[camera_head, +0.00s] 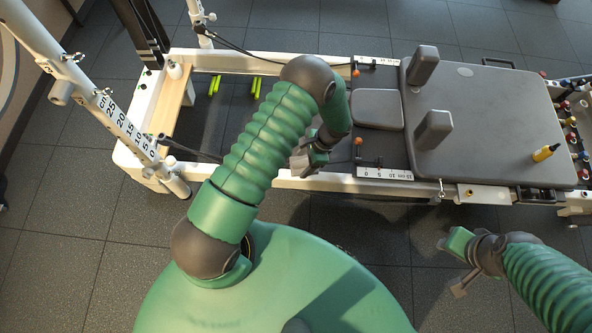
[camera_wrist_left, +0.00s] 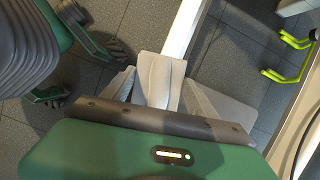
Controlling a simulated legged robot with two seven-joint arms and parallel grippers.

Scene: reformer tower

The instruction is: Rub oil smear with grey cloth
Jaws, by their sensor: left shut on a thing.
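My left gripper (camera_head: 308,160) is beside the near white rail (camera_head: 265,180) of the reformer, at the middle of the head view. It is shut on the grey cloth (camera_wrist_left: 158,78), which shows pale grey and folded between the fingers in the left wrist view. The cloth overlaps the white rail in that view; I cannot tell whether it touches it. In the head view the arm mostly hides the cloth. My right gripper (camera_head: 459,264) is open and empty over the floor at the lower right. I cannot make out an oil smear for certain.
The grey carriage (camera_head: 490,115) with two shoulder blocks and a headrest (camera_head: 376,109) fills the right. A white bottle (camera_head: 174,69) stands at the left end. Green handles (camera_head: 256,86) are inside the frame. An upright post (camera_head: 118,114) rises at left.

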